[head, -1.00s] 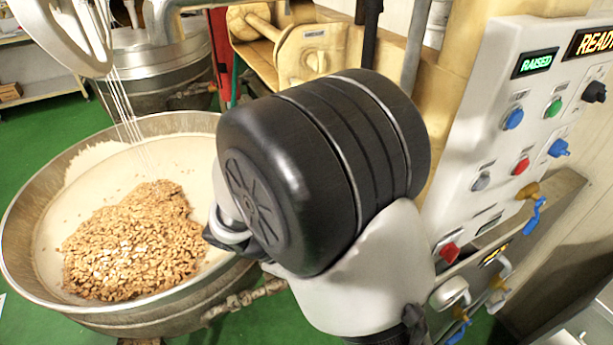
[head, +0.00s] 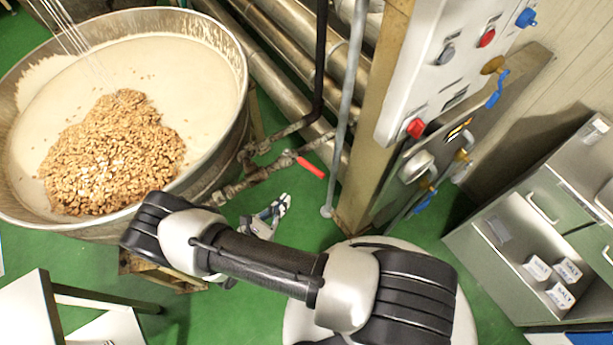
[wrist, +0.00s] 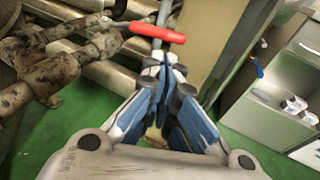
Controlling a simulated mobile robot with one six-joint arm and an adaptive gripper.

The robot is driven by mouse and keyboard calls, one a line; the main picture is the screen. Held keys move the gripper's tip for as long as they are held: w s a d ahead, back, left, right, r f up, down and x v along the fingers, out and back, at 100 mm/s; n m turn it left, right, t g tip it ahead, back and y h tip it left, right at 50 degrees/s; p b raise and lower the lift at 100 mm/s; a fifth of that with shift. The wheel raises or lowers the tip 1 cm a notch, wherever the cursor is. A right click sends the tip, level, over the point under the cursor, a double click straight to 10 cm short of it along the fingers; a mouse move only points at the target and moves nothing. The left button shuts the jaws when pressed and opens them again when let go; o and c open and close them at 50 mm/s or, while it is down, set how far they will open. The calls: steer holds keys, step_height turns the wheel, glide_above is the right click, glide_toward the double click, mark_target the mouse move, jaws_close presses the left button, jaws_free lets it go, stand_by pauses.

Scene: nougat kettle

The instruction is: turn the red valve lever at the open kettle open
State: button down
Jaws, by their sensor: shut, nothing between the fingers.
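The open kettle (head: 226,50) stands at the left in the head view, with cream mass and a heap of nuts in it. The red valve lever (head: 311,168) sits on the pipework right of the kettle, slanting down to the right. In the wrist view the lever (wrist: 158,32) lies nearly level, just beyond my fingertips, with a gap that I cannot judge. My gripper (head: 282,203) is below and left of the lever in the head view, above the green floor. In the wrist view my gripper (wrist: 167,72) is shut and empty.
Corroded pipes (wrist: 50,78) lie left of my gripper in the wrist view. A grey vertical pipe (head: 346,110) and the control panel post (head: 376,120) stand right of the lever. A cabinet (head: 540,200) stands at the right. A white table (head: 25,310) is at the lower left.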

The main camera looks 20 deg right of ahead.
mark_target(303, 162)
steer(key=b+x, duration=0.2)
steer(key=x, duration=1)
steer(key=shift+w+d, duration=0.15)
steer(key=shift+d, duration=0.15)
steer(key=shift+f, duration=0.1)
